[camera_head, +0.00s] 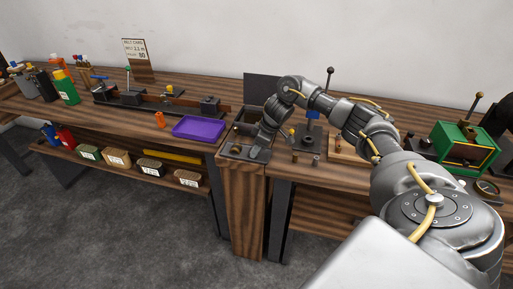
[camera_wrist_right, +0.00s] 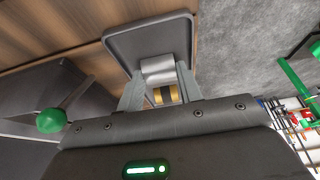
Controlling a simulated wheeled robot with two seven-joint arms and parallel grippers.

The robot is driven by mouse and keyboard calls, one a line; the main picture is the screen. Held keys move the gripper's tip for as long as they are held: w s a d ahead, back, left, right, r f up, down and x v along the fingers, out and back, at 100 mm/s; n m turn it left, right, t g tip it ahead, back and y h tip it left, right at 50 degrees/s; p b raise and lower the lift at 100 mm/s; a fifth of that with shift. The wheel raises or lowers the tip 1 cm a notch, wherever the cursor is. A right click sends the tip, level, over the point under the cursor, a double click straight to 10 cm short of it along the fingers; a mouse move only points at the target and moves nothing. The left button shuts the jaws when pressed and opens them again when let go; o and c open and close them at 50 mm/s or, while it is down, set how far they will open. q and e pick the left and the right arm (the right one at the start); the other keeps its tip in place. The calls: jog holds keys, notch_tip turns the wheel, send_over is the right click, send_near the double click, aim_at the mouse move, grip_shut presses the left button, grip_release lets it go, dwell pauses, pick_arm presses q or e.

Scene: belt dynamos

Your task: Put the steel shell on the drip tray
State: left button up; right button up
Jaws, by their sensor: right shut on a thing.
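My right gripper (camera_wrist_right: 158,82) is shut on the steel shell (camera_wrist_right: 158,68), a short silvery cylinder between its two fingers in the wrist view. A brass and black banded part (camera_wrist_right: 166,95) shows just behind the shell, between the fingers. The dark grey drip tray (camera_wrist_right: 128,38) with a raised rim lies just beyond the fingertips. In the head view the right gripper (camera_head: 257,146) is low over the drip tray (camera_head: 231,152) at the table's front edge, and the shell is hard to make out. Whether the shell touches the tray, I cannot tell. My left gripper is not in view.
A purple tray (camera_head: 199,128) and an orange piece (camera_head: 160,119) lie to the left. A dark open box (camera_head: 248,116) stands behind the drip tray. A green machine (camera_head: 467,146) stands at right. A green-knobbed lever (camera_wrist_right: 52,121) is near the gripper.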

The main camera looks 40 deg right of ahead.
jog(key=o, duration=0.8)
jog(key=shift+o, duration=0.2)
jog(key=shift+r, duration=0.2)
jog(key=p+v, duration=0.1)
jog(key=v, duration=1.1)
jog(key=shift+f, duration=0.1)
